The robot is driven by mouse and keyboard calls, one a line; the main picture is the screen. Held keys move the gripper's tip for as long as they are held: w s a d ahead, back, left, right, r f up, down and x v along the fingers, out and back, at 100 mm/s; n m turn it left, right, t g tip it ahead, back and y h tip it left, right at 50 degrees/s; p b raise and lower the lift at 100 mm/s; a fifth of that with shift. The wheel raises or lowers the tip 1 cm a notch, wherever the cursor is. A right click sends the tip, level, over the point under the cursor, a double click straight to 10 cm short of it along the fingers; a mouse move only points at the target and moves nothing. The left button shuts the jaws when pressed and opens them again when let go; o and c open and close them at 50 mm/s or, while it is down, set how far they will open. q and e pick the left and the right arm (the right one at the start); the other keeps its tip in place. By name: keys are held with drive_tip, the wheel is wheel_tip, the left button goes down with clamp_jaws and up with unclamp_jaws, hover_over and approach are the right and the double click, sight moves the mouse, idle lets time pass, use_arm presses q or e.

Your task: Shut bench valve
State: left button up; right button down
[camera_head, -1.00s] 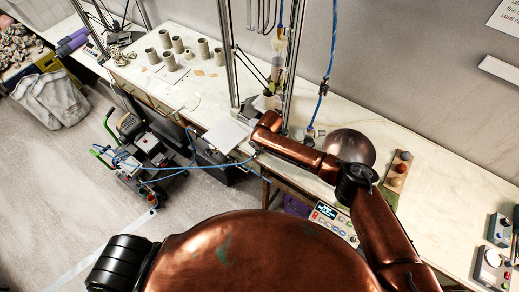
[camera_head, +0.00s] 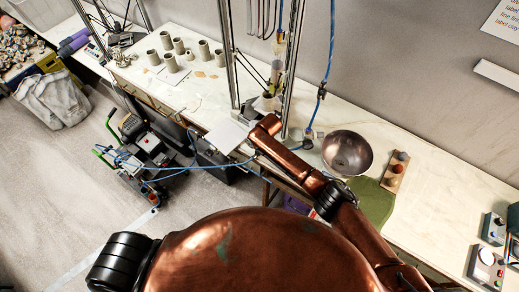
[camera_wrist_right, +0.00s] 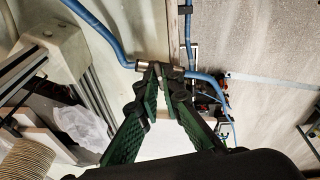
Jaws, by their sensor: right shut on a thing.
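In the right wrist view, a blue hose line (camera_wrist_right: 98,24) runs along the bench edge through a small metal fitting (camera_wrist_right: 146,66). My right gripper (camera_wrist_right: 168,72) has its green fingers closed together at this fitting, on what seems to be the valve handle; the fingertips hide most of it. In the head view my copper right arm comes in from the lower right and ends at the bench's front edge, where the blue hose (camera_head: 222,166) leads off toward the floor cart. The gripper and valve are hidden there by my arm. My left gripper is not in view.
A metal bowl (camera_head: 347,153), a wooden block with knobs (camera_head: 395,172) and a green mat (camera_head: 372,203) lie right of my arm. A metal-posted frame (camera_head: 290,70) stands close beyond the hand. Several clay cups (camera_head: 170,62) stand at back left. A cart (camera_head: 150,150) is on the floor.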

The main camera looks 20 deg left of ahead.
drive_tip(key=m+p, duration=0.1)
drive_tip(key=m, duration=0.4)
drive_tip(key=shift+p, duration=0.3)
idle(0.4)
drive_tip(key=c, duration=2.1)
unclamp_jaws()
drive_tip(key=shift+r, duration=0.1)
drive_tip(key=v, duration=1.2)
drive_tip(key=shift+a, duration=0.15)
